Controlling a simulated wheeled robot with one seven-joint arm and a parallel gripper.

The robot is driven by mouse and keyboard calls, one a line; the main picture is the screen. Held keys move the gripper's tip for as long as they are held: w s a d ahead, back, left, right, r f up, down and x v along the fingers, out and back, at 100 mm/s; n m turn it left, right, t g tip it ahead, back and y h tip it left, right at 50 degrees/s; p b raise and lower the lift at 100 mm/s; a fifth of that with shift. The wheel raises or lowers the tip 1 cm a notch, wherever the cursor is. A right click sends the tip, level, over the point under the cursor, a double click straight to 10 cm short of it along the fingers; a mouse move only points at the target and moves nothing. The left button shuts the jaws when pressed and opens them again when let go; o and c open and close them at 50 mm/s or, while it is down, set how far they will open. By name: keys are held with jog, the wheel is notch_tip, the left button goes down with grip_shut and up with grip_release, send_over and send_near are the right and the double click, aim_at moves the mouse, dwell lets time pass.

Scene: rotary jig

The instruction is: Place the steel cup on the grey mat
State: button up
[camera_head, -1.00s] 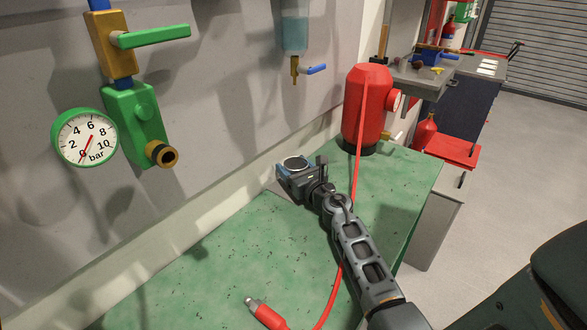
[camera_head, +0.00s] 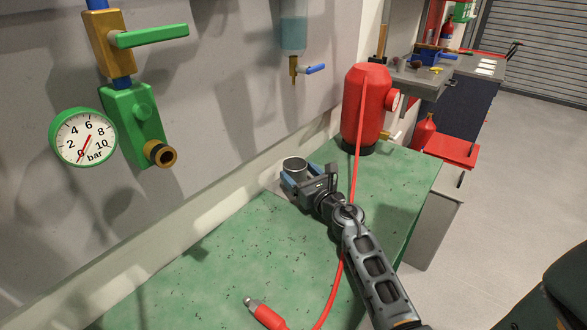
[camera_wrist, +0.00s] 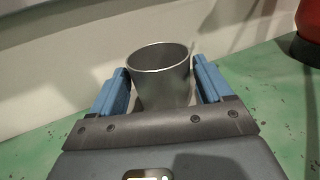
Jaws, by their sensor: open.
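The steel cup (camera_head: 294,166) is upright near the wall, at the far edge of the green bench. In the wrist view the cup (camera_wrist: 160,82) shows its open rim and grey side between two blue fingers. My gripper (camera_wrist: 162,84) is open around the cup, with a visible gap on the right side. The gripper (camera_head: 299,174) also shows in the head view, low over the bench. A strip of the grey mat (camera_head: 273,190) shows left of the gripper. The gripper hides the cup's base and most of the mat, so their contact cannot be seen.
A red tank (camera_head: 366,110) stands at the bench's far end, with a red hose (camera_head: 357,150) passing close by my arm. A hose connector (camera_head: 262,312) lies at the front. A pressure gauge (camera_head: 83,137) is on the wall. The green bench's middle (camera_head: 235,250) is clear.

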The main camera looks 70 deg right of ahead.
jog(key=b+v, duration=0.1)
jog(key=v, duration=0.7)
